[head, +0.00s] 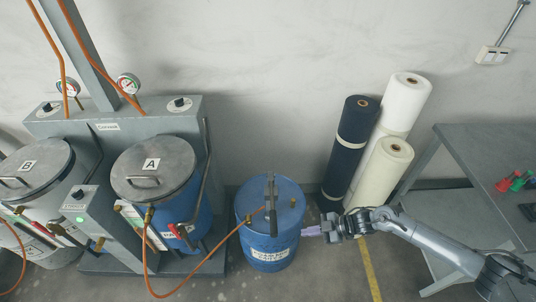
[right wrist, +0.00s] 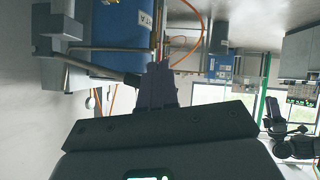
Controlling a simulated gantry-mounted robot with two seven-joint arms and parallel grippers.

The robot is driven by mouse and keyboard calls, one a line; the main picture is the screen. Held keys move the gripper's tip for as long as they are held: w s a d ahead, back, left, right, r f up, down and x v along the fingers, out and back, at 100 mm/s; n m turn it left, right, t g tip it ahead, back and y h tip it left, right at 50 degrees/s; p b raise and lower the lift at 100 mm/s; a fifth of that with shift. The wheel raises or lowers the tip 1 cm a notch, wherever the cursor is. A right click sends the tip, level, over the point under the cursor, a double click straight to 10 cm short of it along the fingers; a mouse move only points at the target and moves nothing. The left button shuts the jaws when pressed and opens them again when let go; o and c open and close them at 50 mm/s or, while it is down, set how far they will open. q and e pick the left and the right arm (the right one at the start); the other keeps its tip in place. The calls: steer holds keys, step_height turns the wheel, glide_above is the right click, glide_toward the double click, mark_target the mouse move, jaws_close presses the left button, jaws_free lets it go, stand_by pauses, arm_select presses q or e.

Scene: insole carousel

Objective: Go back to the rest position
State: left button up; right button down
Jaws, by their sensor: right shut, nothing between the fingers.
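My right arm comes in from the right in the head view. Its gripper (head: 312,231) is shut and empty, pointing left, close to the right side of a blue drum (head: 271,247) in the picture. I cannot tell whether it touches the drum. In the right wrist view the shut fingers (right wrist: 157,86) show as one dark block with nothing between them.
Tanks marked A (head: 154,168) and B (head: 35,168) stand at the left, with an orange hose (head: 200,271) running to the blue drum. Upright rolls (head: 380,172) stand behind my right forearm. A grey table (head: 490,150) is at the right.

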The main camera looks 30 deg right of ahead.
steer(key=s+a+f, duration=0.3)
steer(key=s+f, duration=0.1)
steer(key=s+a+r+m+t, duration=0.1)
steer(key=s+a+r+m, duration=0.15)
steer(key=a, duration=0.75)
steer(key=s+a+r+m+t, duration=0.1)
steer(key=s+a+m+t, duration=0.15)
steer(key=a, duration=0.75)
steer(key=s+d+r+m+g+h, duration=0.1)
steer(key=d+r+m+g+h, duration=0.1)
steer(key=d+r+m+h, duration=0.45)
steer(key=s+d+r+g+h+p, duration=0.1)
steer(key=s+d+r+g+h, duration=0.3)
steer(key=s, duration=0.4)
step_height(320, 180, up, 19)
steer(key=y+p, duration=0.1)
steer(key=p, duration=1.9)
steer(key=shift+r+g, duration=0.15)
steer(key=shift+g, duration=0.2)
